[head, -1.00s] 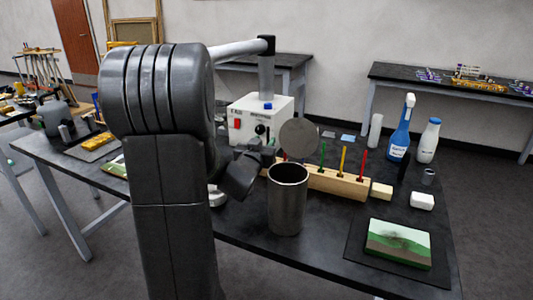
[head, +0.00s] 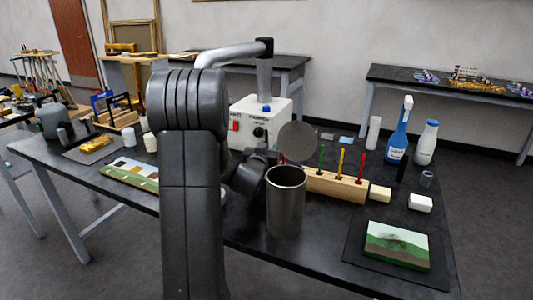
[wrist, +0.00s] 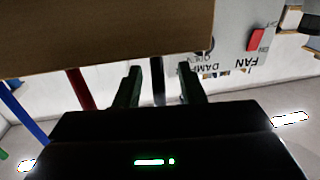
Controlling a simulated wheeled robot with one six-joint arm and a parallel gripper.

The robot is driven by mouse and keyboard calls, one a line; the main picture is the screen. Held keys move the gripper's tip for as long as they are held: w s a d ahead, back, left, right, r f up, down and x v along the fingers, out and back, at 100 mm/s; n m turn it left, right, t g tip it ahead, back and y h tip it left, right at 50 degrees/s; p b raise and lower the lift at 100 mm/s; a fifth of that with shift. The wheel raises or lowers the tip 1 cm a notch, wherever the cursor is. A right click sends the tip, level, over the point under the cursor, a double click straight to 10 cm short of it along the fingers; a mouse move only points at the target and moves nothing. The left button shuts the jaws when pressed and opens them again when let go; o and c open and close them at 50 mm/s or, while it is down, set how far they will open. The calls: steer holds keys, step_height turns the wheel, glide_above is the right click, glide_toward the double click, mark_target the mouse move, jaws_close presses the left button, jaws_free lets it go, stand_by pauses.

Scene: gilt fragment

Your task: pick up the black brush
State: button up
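In the wrist view a thin black brush (wrist: 158,84) stands below the edge of a brown wooden rack (wrist: 100,45), between the two fingers of my gripper (wrist: 158,72). The fingers are apart, with a gap showing on each side of the brush. In the head view the wooden rack (head: 335,186) holds green, yellow and red brushes upright. My gripper (head: 262,158) is at the rack's left end there, and its fingertips and the black brush are hidden behind a grey round disc and a metal cup.
The metal cup (head: 286,205) stands close in front of my gripper. The grey disc (head: 298,141) is right beside it. A white control box (head: 262,120) stands behind.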

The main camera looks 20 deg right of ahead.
jaws_close()
step_height(320, 180, up, 10)
steer(key=p, duration=0.1)
stand_by(0.6)
